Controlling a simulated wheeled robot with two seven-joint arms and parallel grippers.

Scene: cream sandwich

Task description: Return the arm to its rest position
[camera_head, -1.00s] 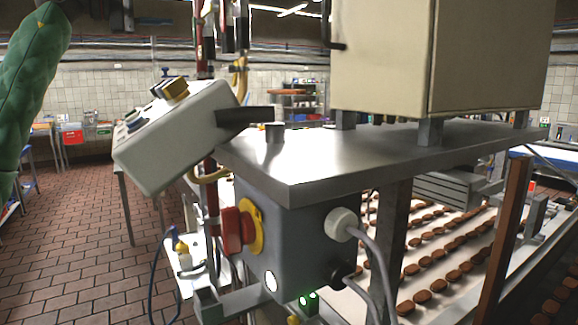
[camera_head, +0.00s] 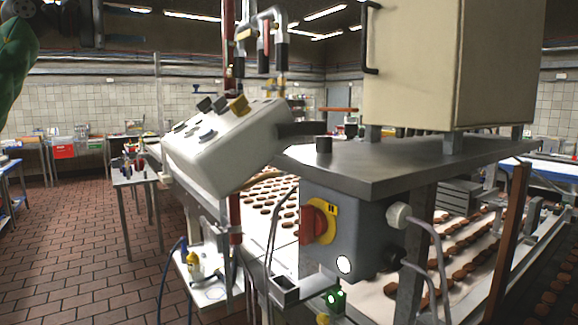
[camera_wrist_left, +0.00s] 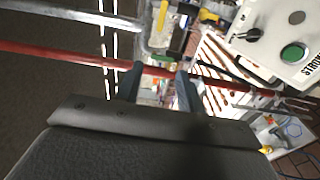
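My left arm's green sleeve (camera_head: 15,45) shows at the upper left edge of the head view. In the left wrist view, my left gripper (camera_wrist_left: 158,78) has two dark fingers standing apart, with nothing seen held between them. A red pipe (camera_wrist_left: 75,55) crosses the picture beyond the fingertips; the distance to it is hard to judge. A white control box (camera_head: 225,145) stands right of the arm in the head view. A white panel with a green button (camera_wrist_left: 293,53) shows at the upper right of the wrist view. My right gripper is in neither view.
A grey switch box with a red and yellow knob (camera_head: 318,221) hangs under a metal shelf (camera_head: 400,165). A cream cabinet (camera_head: 440,65) stands above. Brown biscuits (camera_head: 462,271) lie in rows on a conveyor. Brick floor (camera_head: 75,250) is open at left.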

